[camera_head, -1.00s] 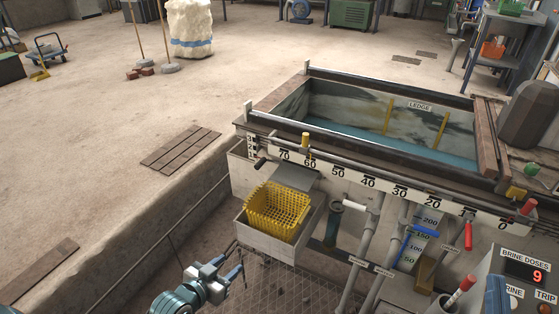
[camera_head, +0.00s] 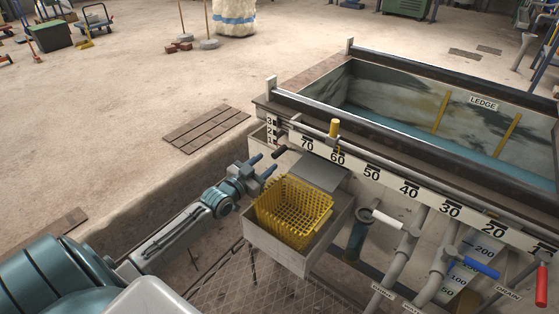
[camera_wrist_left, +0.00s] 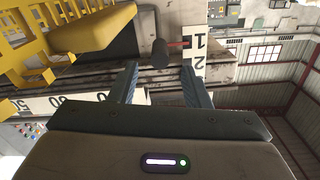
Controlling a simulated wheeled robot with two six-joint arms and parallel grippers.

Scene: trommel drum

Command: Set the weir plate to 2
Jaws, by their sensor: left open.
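The weir plate's number scale (camera_head: 270,131), marked 3, 2 and 1, stands at the near left corner of the tank; it also shows in the left wrist view (camera_wrist_left: 199,54). A dark handle (camera_head: 279,153) sticks out beside the scale's low end. In the left wrist view the handle's black round end (camera_wrist_left: 160,53) has a red bar behind it, level with about the 1. My left gripper (camera_head: 265,166) is open and empty. Its fingertips (camera_wrist_left: 158,70) lie either side of the handle's line, seemingly just short of it. The plate itself cannot be made out.
A yellow basket (camera_head: 295,210) sits in a grey box (camera_head: 273,246) close to the right of my left gripper. Open floor lies to the left.

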